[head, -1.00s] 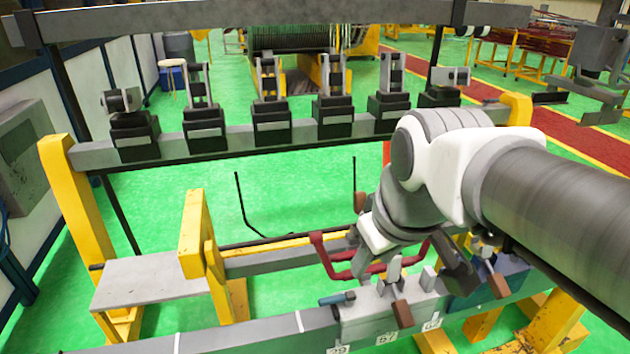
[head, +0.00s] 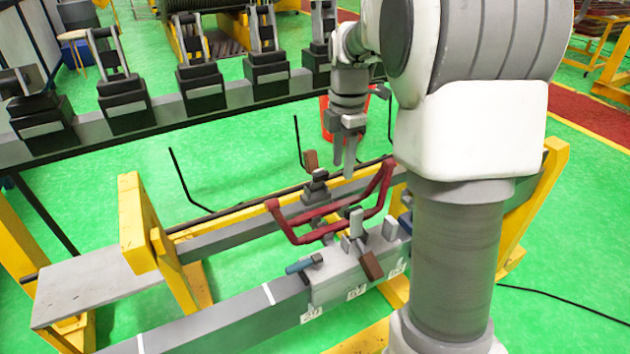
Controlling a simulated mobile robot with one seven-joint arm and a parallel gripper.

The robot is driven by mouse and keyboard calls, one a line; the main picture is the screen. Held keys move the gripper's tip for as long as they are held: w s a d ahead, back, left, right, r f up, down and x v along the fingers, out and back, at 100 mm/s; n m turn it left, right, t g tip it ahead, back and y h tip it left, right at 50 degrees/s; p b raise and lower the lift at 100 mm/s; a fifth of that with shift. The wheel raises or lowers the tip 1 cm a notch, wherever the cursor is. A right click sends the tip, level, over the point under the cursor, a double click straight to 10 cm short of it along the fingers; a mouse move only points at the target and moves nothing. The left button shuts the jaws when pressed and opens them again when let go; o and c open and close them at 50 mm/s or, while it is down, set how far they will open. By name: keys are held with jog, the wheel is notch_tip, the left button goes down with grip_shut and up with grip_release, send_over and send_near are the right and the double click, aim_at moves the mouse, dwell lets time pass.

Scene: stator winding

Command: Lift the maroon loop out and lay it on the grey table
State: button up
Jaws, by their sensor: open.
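The maroon loop (head: 312,237) is a long closed frame with bent ends. It lies across the rear and front beams, among the clamps. My gripper (head: 343,168) points down with its fingers apart and empty. In the picture it is just above the loop's far side; the gap in depth is hard to judge. The grey table (head: 85,287) is a bare flat plate at the lower left. My arm covers the area just right of the loop.
A front clamp (head: 355,226) with a brown handle (head: 371,264) and a rear clamp (head: 317,186) stand by the loop. A blue-handled clamp (head: 300,265) sits on the front beam. A yellow post (head: 134,222) rises between loop and table. Thin black rods stand behind.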

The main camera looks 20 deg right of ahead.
aim_at(340, 223)
jog(key=shift+n, duration=0.5)
jog(key=f, duration=0.6)
jog(key=f+b, duration=0.1)
jog(key=f, duration=0.5)
jog(key=w+f, duration=0.1)
jog(key=f, duration=0.5)
jog(key=shift+d+f, duration=0.25)
jog(key=shift+d, duration=0.1)
grip_shut()
